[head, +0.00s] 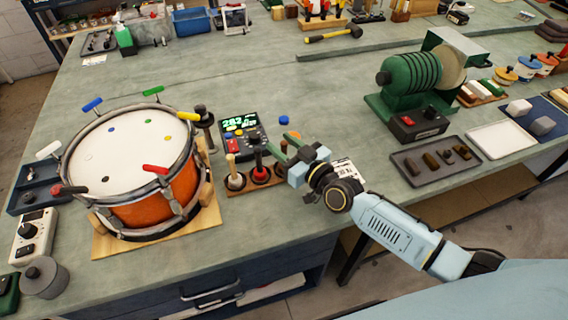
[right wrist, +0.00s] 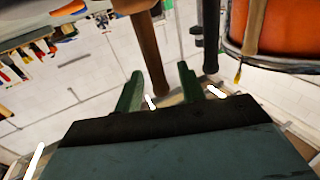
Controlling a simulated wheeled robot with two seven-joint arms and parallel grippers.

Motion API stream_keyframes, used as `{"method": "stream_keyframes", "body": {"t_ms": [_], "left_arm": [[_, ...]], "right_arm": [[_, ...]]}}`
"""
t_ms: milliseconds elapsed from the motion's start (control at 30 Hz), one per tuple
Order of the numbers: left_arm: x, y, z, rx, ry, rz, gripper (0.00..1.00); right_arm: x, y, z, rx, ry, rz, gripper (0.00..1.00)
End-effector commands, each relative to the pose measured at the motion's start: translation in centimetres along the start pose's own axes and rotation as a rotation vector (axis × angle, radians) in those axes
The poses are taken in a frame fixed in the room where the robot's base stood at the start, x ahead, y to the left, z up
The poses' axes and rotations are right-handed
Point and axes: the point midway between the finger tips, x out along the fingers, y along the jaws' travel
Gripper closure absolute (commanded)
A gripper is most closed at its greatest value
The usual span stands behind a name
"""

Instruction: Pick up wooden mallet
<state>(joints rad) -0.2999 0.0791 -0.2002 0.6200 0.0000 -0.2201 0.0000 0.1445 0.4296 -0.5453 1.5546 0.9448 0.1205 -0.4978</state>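A brown wooden handle (right wrist: 145,45), which looks like the wooden mallet's, shows in the right wrist view, its end between the fingertips. In the head view a small brown part (head: 294,134) shows behind my right gripper; the rest is hidden. My right gripper (head: 287,150) is at the right end of the wooden mallet rack (head: 247,187). Its green fingers (right wrist: 160,88) are apart, with gaps beside the handle, so no grasp shows. A pale-handled mallet (head: 231,167) and a black-handled one with a red base (head: 259,162) stand upright in the rack. My left gripper is not in view.
An orange drum (head: 170,195) with colored tuning keys stands left of the rack. A meter with a green display (head: 245,133) is just behind it. A green motor machine (head: 415,80) and a dark tray (head: 436,160) are to the right. The bench middle is clear.

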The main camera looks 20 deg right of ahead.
Motion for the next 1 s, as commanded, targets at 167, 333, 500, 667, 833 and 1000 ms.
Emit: {"method": "stream_keyframes", "body": {"t_ms": [167, 333, 500, 667, 833, 1000], "left_arm": [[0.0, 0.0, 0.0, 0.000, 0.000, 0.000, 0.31], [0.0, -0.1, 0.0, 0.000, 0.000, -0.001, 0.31], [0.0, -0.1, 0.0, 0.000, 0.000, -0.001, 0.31], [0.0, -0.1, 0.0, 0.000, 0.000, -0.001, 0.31], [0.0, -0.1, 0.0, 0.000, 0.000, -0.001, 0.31], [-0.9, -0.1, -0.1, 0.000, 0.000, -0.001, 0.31]], "right_arm": [[0.0, 0.0, 0.0, 0.000, -0.001, 0.000, 0.60], [0.0, 0.0, 0.0, 0.000, -0.001, 0.000, 0.79], [0.0, 0.0, 0.0, 0.000, 0.000, 0.000, 1.00], [0.0, 0.0, 0.0, 0.000, 0.000, 0.000, 1.00], [0.0, 0.0, -0.1, 0.000, 0.000, 0.000, 1.00], [0.0, -0.1, -1.8, 0.003, 0.002, 0.000, 1.00]]}}
